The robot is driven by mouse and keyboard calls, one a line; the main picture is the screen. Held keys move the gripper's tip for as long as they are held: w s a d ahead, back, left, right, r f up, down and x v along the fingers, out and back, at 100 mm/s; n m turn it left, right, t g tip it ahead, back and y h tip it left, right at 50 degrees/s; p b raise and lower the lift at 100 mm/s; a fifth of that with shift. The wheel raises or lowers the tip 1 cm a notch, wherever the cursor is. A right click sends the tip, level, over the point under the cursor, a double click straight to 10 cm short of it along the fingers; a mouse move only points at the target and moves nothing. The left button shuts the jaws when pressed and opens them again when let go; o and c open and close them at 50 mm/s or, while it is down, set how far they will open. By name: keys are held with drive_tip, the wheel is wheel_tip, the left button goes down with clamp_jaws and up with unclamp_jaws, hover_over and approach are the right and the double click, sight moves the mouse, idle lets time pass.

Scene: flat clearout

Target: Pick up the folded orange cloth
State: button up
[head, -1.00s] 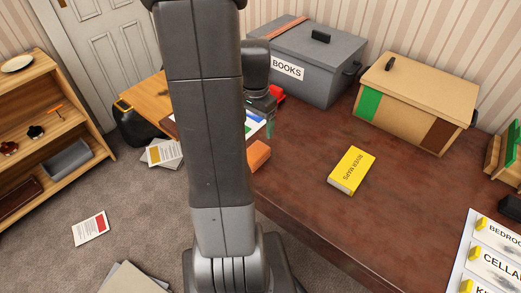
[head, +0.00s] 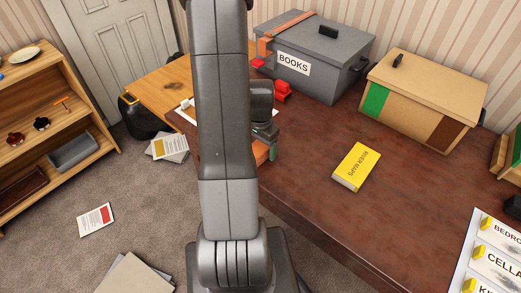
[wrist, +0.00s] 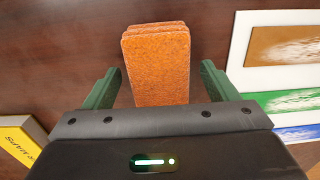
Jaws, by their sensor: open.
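The folded orange cloth (wrist: 157,60) lies on the dark brown table, a stacked block of layers in the wrist view. Its near end lies between the two green fingers of my gripper (wrist: 160,86), which stand apart on its left and right with gaps. In the head view, my gripper (head: 267,142) is low at the table's left part, and only an orange sliver of the cloth (head: 261,154) shows beside my arm; the rest is hidden.
A yellow book (head: 356,166) lies right of the cloth. A grey BOOKS box (head: 335,75) and a cardboard box (head: 425,95) stand at the back.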

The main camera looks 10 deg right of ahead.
sight(260, 146)
drive_tip(key=shift+f, duration=0.25)
drive_tip(key=shift+c, duration=0.4)
drive_tip(key=c, duration=1)
drive_tip(key=shift+r, duration=0.1)
wheel_tip(260, 146, up, 10)
drive_tip(key=shift+f, duration=0.1)
